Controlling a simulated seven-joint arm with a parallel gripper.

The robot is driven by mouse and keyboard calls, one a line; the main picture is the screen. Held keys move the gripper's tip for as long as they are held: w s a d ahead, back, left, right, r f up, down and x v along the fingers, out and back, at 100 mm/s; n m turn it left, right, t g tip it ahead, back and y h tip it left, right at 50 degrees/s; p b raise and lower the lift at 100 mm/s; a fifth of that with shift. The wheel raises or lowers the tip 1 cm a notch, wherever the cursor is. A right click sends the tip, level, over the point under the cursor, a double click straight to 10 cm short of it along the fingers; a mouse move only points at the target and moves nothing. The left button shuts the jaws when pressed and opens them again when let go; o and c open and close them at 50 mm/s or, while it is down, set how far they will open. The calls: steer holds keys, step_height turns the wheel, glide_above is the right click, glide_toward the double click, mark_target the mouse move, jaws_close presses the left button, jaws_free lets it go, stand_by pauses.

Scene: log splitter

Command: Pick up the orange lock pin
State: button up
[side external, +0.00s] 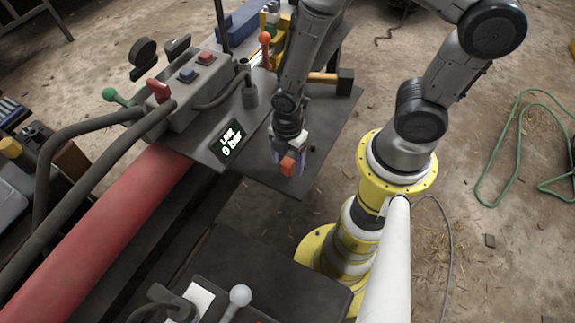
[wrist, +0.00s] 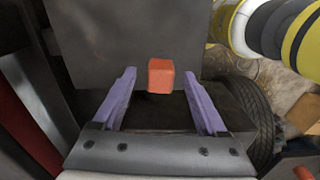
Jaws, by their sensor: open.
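The orange lock pin (side external: 288,165) shows as a small orange block at the near edge of the dark metal plate in the side view. In the wrist view the lock pin (wrist: 160,76) lies between the two purple fingertips, with a clear gap on each side. My gripper (side external: 290,158) points down at it, open and empty. The fingers are not touching the pin in the wrist view. Any part of the pin below the orange block is hidden, and the exact height gap is hard to tell.
The dark plate (side external: 325,130) bears a hammer (side external: 335,80) behind my gripper. A black tire (wrist: 250,112) shows below the plate's edge.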

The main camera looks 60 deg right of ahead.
steer(key=shift+f, duration=0.6)
jaws_close()
